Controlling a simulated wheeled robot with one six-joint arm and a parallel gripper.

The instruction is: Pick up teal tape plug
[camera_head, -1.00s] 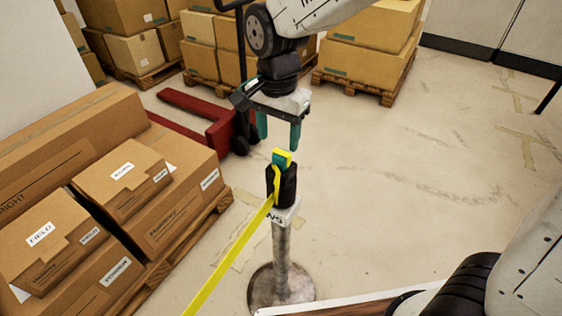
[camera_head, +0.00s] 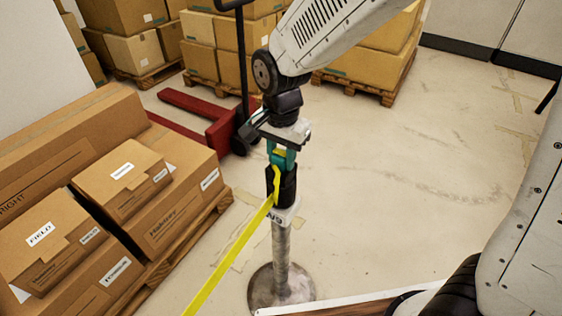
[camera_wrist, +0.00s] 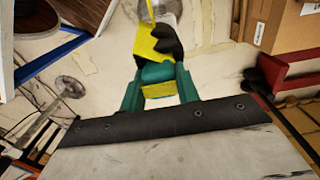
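The teal tape plug (camera_head: 281,154) is at the top of the black head (camera_head: 287,186) of the stanchion post (camera_head: 283,250). In the wrist view the plug (camera_wrist: 157,72) lies between the two teal fingers of my gripper (camera_wrist: 159,78). Both fingers press close against its sides, so my gripper (camera_head: 283,157) looks shut on it. Yellow tape (camera_head: 232,255) runs from the plug down to the lower left; it also shows in the wrist view (camera_wrist: 146,45). The fingers partly hide the plug in the head view.
Cartons (camera_head: 122,178) on a pallet stand at the left. A red pallet truck (camera_head: 205,120) is behind the post, with more stacked boxes (camera_head: 365,68) at the back. The floor (camera_head: 420,180) to the right is clear.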

